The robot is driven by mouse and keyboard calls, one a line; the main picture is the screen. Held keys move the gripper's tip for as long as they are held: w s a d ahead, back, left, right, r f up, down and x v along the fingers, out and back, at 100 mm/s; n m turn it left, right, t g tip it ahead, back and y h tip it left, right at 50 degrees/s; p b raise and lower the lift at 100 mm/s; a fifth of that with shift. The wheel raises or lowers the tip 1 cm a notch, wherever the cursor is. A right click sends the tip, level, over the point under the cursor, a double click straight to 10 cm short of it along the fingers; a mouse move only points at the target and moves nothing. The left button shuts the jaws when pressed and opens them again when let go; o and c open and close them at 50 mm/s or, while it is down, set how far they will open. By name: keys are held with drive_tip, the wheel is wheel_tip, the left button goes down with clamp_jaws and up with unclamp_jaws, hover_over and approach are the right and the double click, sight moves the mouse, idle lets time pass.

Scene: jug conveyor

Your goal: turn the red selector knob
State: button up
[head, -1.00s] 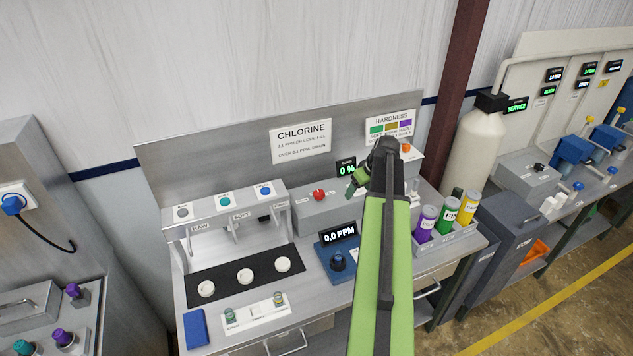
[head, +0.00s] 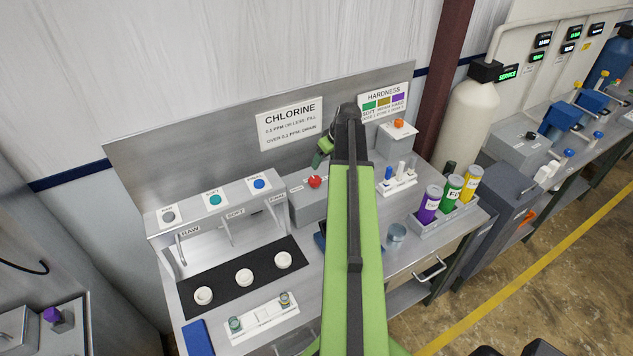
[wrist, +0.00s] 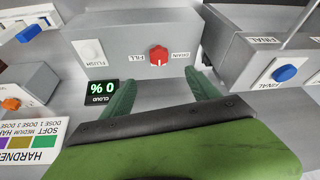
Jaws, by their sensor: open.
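The red selector knob (head: 315,181) sits on a grey box (head: 306,207) on the steel bench, partly hidden by my arm in the head view. In the wrist view the knob (wrist: 159,56) shows whole, with a white pointer mark, between the labels FILL and DRAIN. My gripper (wrist: 157,80) is open, its two green fingers apart and empty. In the wrist view the knob lies just beyond the gap between the fingertips, not visibly touched. In the head view my gripper (head: 321,158) is just above and behind the knob.
A white FLUSH button (wrist: 90,50) is on the same box. A green cloud display (wrist: 101,91) stands beside the left finger in the wrist view. A box with a blue FINAL button (wrist: 285,74) is at right. Colored bottles (head: 453,188) stand at the bench's right.

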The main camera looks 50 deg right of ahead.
sight(315, 180)
drive_tip(key=b+x, duration=1.2)
drive_tip(key=x, duration=0.3)
drive_tip(key=shift+s+d+b, duration=0.1)
drive_tip(key=shift+d+b, duration=0.1)
drive_tip(key=shift+b, duration=0.1)
drive_tip(key=shift+r, duration=0.1)
drive_tip(key=c, duration=1.4)
drive_tip(key=shift+o, duration=0.2)
